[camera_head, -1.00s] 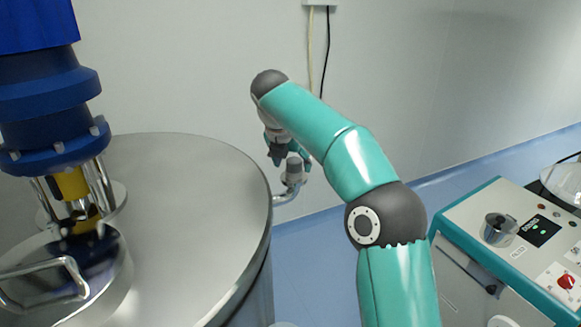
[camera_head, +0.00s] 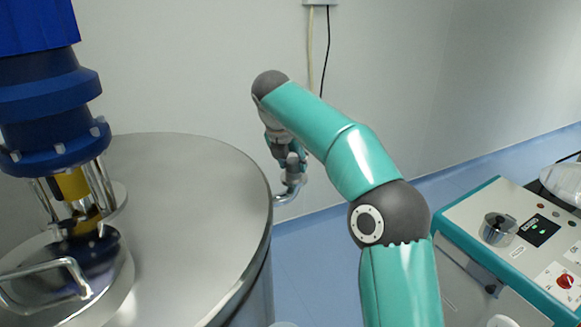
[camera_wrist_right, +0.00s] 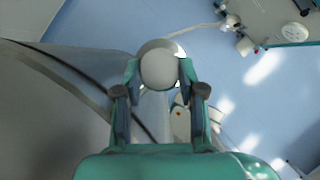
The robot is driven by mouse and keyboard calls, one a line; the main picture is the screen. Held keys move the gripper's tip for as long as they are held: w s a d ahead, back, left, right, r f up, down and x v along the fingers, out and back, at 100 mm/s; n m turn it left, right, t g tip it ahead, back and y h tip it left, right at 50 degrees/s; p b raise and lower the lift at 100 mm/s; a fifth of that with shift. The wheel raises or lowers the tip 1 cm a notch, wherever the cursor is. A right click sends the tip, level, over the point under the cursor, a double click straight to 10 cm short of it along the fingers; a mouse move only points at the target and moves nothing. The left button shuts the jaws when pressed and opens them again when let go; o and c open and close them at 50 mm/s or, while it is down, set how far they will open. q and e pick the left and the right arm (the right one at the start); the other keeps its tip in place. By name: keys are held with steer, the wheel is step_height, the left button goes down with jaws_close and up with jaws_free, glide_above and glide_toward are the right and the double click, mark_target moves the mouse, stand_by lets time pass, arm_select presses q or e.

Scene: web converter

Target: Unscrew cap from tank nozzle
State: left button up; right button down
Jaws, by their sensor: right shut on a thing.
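A grey round cap (camera_wrist_right: 159,68) sits on the upturned end of the curved metal nozzle (camera_head: 288,193) at the right side of the tank (camera_head: 195,230). My right gripper (camera_head: 291,163) reaches down over the nozzle and is shut on the cap. In the right wrist view the two fingers of the right gripper (camera_wrist_right: 159,80) stand on either side of the cap. The cap is largely hidden behind the fingers in the head view. My left gripper is not in view.
A blue mixer drive (camera_head: 50,100) stands on the tank lid at the left, near a hatch with a metal handle (camera_head: 45,280). A control console (camera_head: 530,240) is at the right. Cables (camera_head: 325,50) hang on the back wall. Blue floor (camera_head: 315,245) is free beside the tank.

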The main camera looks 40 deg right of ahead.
steer(key=shift+s+d+n+t+y, duration=0.15)
steer(key=shift+n+t, duration=0.1)
steer(key=shift+n, duration=0.3)
steer(key=shift+s+n+t+y, duration=0.15)
steer(key=shift+n+t, duration=0.1)
steer(key=shift+n, duration=0.3)
steer(key=shift+w+n+t+y, duration=0.1)
steer(key=shift+n+t+y, duration=0.2)
steer(key=shift+n, duration=0.7)
steer(key=c, duration=0.8)
jaws_free()
steer(key=shift+o, duration=0.2)
steer(key=m, duration=0.1)
steer(key=m+g+h, duration=0.1)
steer(key=m, duration=0.1)
steer(key=shift+w+a, duration=0.2)
steer(key=shift+m+g, duration=0.3)
steer(key=shift+m, duration=0.3)
